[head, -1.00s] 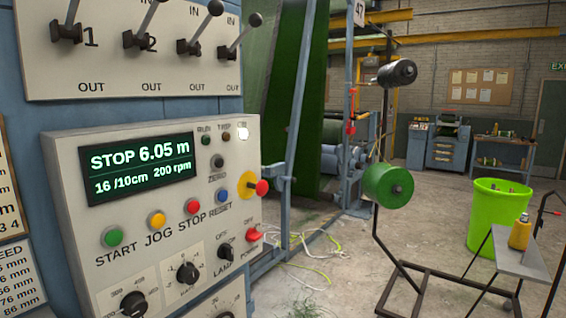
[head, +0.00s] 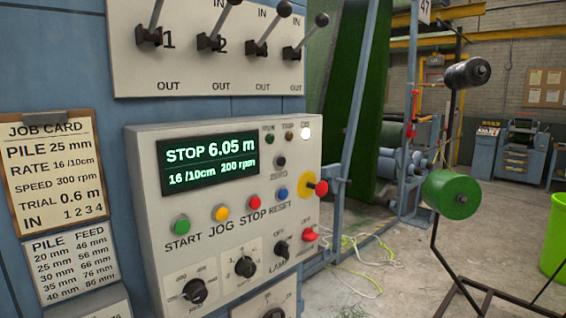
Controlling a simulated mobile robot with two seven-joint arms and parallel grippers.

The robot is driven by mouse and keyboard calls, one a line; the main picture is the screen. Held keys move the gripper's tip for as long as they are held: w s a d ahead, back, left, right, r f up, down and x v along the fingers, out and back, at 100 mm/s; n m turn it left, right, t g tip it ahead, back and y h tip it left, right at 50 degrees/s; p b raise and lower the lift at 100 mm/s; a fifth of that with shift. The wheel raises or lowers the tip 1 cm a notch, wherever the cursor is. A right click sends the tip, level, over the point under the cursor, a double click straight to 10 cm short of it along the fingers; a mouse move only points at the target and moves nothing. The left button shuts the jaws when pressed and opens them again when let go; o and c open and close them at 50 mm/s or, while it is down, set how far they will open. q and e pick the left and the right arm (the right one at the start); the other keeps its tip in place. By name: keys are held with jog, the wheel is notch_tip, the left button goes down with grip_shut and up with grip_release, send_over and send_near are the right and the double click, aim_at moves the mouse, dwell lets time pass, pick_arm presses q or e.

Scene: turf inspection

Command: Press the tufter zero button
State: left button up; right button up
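The tufter control panel (head: 150,215) is a pale box on the blue machine, in the middle of the head view. Its zero button (head: 280,161) is a small dark round button above the label ZERO, right of the display. The green-lit display (head: 210,162) reads STOP 6.05 m, 16 /10cm, 200 rpm. The blue reset button (head: 282,194) is below the zero button. The red stop button (head: 253,202), yellow jog button (head: 221,212) and green start button (head: 181,225) sit in a row to the left. Neither gripper is in view.
A red emergency knob (head: 321,188) on a yellow plate juts out at the panel's right. Levers (head: 264,35) stick out above the panel. A job card (head: 55,170) hangs at the left. A stand with a green spool (head: 452,194) is at the right. Loose cords (head: 372,243) lie on the floor.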

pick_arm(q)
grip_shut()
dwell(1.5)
